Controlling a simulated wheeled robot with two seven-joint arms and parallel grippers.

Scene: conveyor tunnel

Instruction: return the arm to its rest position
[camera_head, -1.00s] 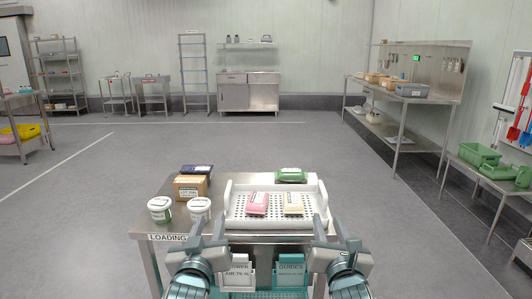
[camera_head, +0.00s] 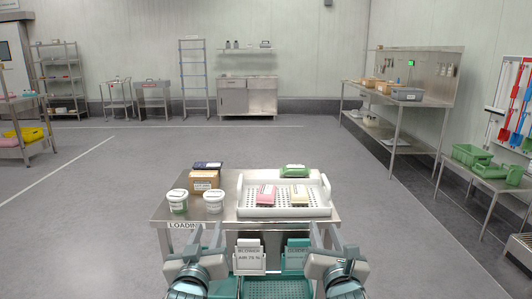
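My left gripper (camera_head: 208,238) is at the bottom of the head view, in front of the loading table's (camera_head: 228,222) near edge. My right gripper (camera_head: 325,236) is to its right, also in front of the near edge. Nothing shows held in either one. Their fingers point forward, and I cannot tell whether they are open or shut. Both grippers are apart from the white perforated tray (camera_head: 242,213) on the table. The tray holds a pink pack (camera_head: 266,195) and a pale yellow pack (camera_head: 300,194).
Two white tubs (camera_head: 178,201) (camera_head: 214,201), a cardboard box (camera_head: 204,180) and a green pack (camera_head: 294,170) stand on the table. Card holders (camera_head: 249,258) and a teal basket (camera_head: 275,289) sit below its front edge. Open floor surrounds it; a steel bench (camera_head: 400,99) stands at right.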

